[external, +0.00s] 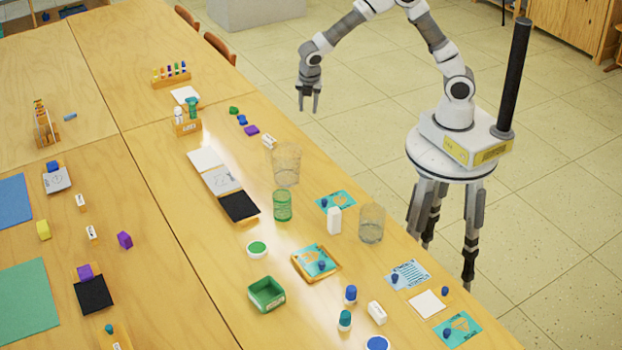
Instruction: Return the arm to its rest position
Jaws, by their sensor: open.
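My gripper (308,101) hangs at the end of my raised arm, with its fingers pointing down. The two fingers are apart and nothing shows between them. In the picture it is over the floor just beyond the right edge of the long wooden table (165,185). My arm bends up from its base at the right, and the top of the bend is cut off by the frame. The gripper appears apart from the table and its objects.
The table edge nearest my gripper holds a green, a blue and a purple block (251,130). Clear cups (286,165), a green cup (282,205), a green tray (267,294) and cards stand farther along. The tiled floor (370,110) around my arm is clear. Chairs (220,48) stand behind.

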